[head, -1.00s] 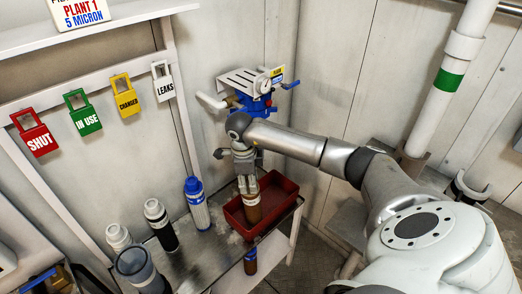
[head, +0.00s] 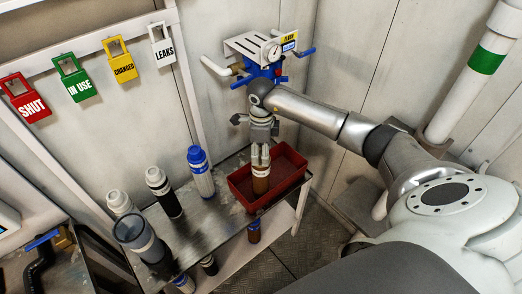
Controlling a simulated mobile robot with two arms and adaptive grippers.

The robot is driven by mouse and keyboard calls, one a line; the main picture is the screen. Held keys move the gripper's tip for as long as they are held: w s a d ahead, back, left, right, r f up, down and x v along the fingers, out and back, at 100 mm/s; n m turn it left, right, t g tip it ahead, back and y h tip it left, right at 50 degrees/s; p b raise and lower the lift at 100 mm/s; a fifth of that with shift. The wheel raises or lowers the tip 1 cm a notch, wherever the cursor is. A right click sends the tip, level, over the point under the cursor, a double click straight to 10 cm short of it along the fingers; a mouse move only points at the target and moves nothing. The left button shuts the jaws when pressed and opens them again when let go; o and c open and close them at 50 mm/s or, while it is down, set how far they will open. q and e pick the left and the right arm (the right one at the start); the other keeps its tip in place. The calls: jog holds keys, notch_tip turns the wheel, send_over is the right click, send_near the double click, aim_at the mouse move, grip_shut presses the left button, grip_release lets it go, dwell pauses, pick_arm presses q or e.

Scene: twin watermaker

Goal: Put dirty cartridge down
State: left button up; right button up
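The dirty cartridge (head: 261,184), brown with a pale band near its top, is upright within the red tray (head: 290,190) on the bench. I cannot tell whether its bottom touches the tray floor. My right gripper (head: 261,160) points down from above, its fingers closed around the cartridge's upper end. The fingers hide the cartridge's top. My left gripper is not in view.
Left of the tray stand a blue-capped white cartridge (head: 201,173), a black one (head: 164,193) and a clear housing (head: 143,243). A blue valve assembly (head: 264,64) is on the wall behind. Another brown cartridge (head: 254,235) is below the bench top.

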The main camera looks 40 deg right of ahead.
jog(key=shift+o, duration=0.2)
jog(key=shift+a+r, duration=0.1)
jog(key=shift+r, duration=0.2)
notch_tip(320, 180, up, 6)
jog(key=shift+r+b, duration=0.2)
jog(key=shift+b, duration=0.6)
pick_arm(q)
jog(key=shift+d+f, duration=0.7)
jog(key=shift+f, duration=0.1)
pick_arm(e)
jog(key=shift+r, duration=0.5)
